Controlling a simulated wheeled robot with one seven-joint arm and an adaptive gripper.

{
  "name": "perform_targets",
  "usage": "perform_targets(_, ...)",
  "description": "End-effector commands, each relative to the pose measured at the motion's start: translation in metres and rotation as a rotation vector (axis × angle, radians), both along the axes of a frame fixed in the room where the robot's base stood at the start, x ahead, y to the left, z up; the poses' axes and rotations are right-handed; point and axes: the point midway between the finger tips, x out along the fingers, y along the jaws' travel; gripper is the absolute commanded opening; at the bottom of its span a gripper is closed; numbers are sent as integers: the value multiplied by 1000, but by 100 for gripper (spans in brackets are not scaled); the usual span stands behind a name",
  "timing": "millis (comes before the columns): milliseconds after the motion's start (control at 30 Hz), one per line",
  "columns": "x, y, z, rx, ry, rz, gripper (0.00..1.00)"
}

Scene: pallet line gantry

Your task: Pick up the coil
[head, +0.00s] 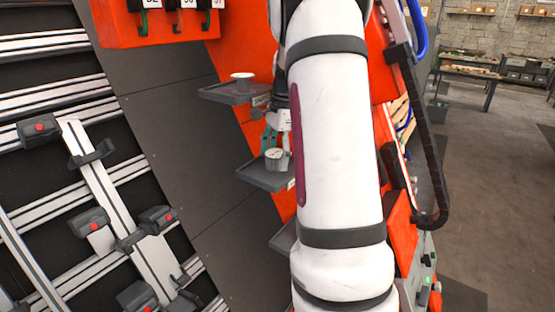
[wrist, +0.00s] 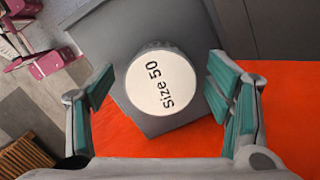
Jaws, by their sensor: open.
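The coil (wrist: 160,82) shows in the wrist view as a round piece with a white top face marked "Size 50". It sits on a small dark grey shelf (wrist: 125,42). In the head view the coil (head: 275,158) stands on the middle grey shelf (head: 262,180) fixed to the orange panel. My gripper (wrist: 158,92) is open, with one teal-padded finger on each side of the coil and a visible gap to both. In the head view my gripper (head: 272,142) is just above the coil, and my arm partly hides it.
Another spool (head: 242,78) stands on the upper shelf (head: 228,94). A lower shelf (head: 284,240) is partly behind my arm. The orange panel (wrist: 285,110) lies close to the gripper. White rails with clamps (head: 115,190) fill the left. Open floor (head: 490,190) lies at right.

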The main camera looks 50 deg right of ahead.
Motion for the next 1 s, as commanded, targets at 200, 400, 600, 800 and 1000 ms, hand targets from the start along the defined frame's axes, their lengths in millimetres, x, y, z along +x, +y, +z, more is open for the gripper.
perform_targets(200, 0, 0, 0, 0, 0, 0, 57)
perform_targets(400, 0, 0, 0, 0, 0, 0, 12)
perform_targets(600, 0, 0, 1, 0, 0, 0, 11)
perform_targets(800, 1, 1, 3, -1, 0, 0, 11)
perform_targets(1000, 2, 3, 22, -4, -3, 0, 11)
